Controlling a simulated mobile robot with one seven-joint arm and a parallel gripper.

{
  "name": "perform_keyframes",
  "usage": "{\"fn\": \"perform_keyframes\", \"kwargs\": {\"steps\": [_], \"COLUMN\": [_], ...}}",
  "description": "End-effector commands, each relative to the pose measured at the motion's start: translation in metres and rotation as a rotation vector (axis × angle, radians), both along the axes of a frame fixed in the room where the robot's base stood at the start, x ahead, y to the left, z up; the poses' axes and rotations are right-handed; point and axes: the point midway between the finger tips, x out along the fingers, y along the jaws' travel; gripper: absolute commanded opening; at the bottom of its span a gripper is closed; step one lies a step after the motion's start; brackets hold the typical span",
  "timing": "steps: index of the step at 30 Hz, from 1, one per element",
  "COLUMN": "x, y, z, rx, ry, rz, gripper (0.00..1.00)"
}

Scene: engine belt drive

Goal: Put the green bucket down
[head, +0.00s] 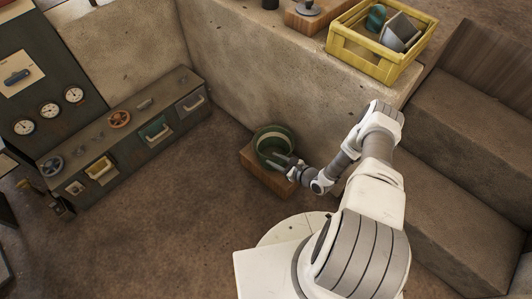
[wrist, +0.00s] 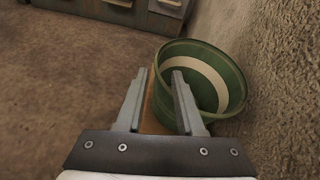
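The green bucket (head: 274,137) stands upright on a wooden block (head: 262,178) on the floor, against the concrete wall. It has a pale band inside, seen in the wrist view (wrist: 225,100), and looks empty. My gripper (head: 281,158) is at the bucket's near rim. In the wrist view, its two fingers (wrist: 160,73) are spread apart, with the bucket's left wall showing in the gap between them. The right finger overlaps the bucket's opening; the left finger is outside it. I see clear space beside the wall, and no finger visibly clamps it.
A yellow crate (head: 354,53) with a few items stands on the concrete ledge at upper right. A dark machine cabinet (head: 120,140) with gauges, handles and valve wheels stands at left. Concrete steps (head: 460,130) rise at right. The floor (head: 150,235) left of the block is clear.

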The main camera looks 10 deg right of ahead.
Motion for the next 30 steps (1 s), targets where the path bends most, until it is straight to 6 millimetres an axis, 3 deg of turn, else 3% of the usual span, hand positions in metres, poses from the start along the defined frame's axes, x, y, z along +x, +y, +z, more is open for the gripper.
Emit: {"fn": "perform_keyframes", "kwargs": {"steps": [9, 30], "x": [-0.029, -0.030], "y": [-0.021, -0.022], "z": [0.015, 0.015], "rx": [-0.001, 0.000], "ry": [-0.001, 0.000], "rz": [0.000, 0.001], "gripper": [0.37, 0.37]}}
